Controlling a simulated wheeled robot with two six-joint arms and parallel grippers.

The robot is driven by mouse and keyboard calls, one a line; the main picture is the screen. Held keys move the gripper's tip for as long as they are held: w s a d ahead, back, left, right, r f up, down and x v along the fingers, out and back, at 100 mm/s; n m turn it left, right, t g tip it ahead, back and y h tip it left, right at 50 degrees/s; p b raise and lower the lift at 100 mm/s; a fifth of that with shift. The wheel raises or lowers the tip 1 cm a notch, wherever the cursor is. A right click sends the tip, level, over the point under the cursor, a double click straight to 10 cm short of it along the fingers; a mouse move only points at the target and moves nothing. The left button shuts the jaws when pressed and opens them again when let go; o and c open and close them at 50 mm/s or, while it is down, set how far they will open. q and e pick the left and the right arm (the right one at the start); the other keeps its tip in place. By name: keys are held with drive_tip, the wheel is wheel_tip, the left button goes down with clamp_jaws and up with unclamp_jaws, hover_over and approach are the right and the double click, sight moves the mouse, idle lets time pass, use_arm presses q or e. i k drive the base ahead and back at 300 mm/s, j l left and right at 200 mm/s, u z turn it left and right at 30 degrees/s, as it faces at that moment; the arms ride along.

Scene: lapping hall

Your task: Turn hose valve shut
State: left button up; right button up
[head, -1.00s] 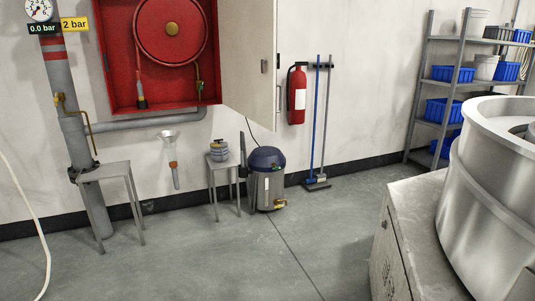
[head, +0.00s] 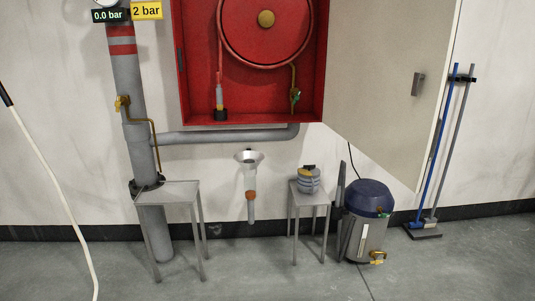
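The open red hose cabinet (head: 310,106) is on the wall, with a red hose reel (head: 240,35) inside. A small brass valve with a green part (head: 295,97) sits at the cabinet's lower right, on a brass pipe. I cannot tell how its handle is turned. A hose nozzle (head: 219,97) hangs at the cabinet's lower left. Another brass valve (head: 122,104) is on the grey standpipe (head: 127,75) to the left, with a thin brass tube running down from it. Neither of my grippers is in view.
The cabinet door (head: 385,70) stands wide open to the right. Below are a small grey table (head: 168,190), a funnel (head: 249,158), a stool (head: 310,198) with a stacked grey item, and a blue-lidded vacuum-like canister (head: 366,225). Brooms (head: 437,150) lean right. The front floor is clear.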

sight(296, 98)
drive_tip(key=i+z, duration=0.1)
drive_tip(key=i, duration=0.55)
drive_tip(key=i+j+z, duration=0.1)
drive_tip(key=i, duration=0.5)
drive_tip(key=i+j+z, duration=0.1)
drive_tip(key=i+j, duration=0.15)
drive_tip(key=i, duration=0.4)
drive_tip(key=i+j+z, duration=0.15)
drive_tip(key=j+z, duration=0.15)
drive_tip(key=j, duration=0.35)
drive_tip(key=j+z, duration=0.3)
drive_tip(key=j, duration=0.4)
drive_tip(key=i, duration=0.05)
